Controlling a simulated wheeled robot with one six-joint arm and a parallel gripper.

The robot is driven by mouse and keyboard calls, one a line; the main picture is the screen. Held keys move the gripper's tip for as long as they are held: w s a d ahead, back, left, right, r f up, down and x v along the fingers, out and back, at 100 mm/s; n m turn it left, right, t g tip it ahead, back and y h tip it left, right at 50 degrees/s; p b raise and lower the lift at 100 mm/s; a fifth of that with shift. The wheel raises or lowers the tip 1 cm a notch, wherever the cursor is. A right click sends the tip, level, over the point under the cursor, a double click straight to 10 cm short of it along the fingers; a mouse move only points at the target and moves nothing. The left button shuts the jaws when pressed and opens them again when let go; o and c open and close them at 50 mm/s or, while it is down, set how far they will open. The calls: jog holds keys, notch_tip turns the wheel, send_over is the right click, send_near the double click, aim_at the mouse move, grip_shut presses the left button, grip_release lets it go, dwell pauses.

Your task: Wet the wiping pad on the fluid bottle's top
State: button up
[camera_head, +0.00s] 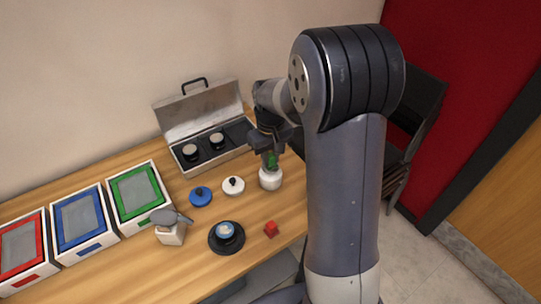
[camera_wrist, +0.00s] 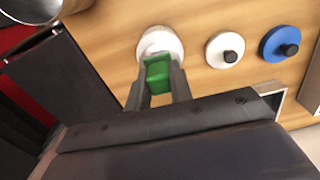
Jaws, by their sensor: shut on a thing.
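My gripper (camera_head: 269,148) is shut on a green block (camera_wrist: 157,74), which appears to be the wiping pad. The green pad (camera_head: 271,160) also shows in the head view, directly above a small white bottle (camera_head: 270,180). In the wrist view the white bottle's round top (camera_wrist: 160,42) lies just beyond the pad, partly covered by it. I cannot tell whether the pad touches the bottle's top or hovers slightly above it. The bottle stands upright on the table.
A white disc (camera_head: 233,186) and a blue disc (camera_head: 200,196), both with black knobs, lie left of the bottle. An open metal case (camera_head: 213,150) stands behind. Framed trays (camera_head: 141,198) line the left.

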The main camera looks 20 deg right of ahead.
aim_at(271, 155)
jog(key=shift+f+b, duration=0.3)
jog(key=shift+f, duration=0.15)
dwell(0.7)
jog(key=shift+r+p, duration=2.8)
jog(key=shift+r, duration=0.8)
jog(key=shift+f, duration=0.1)
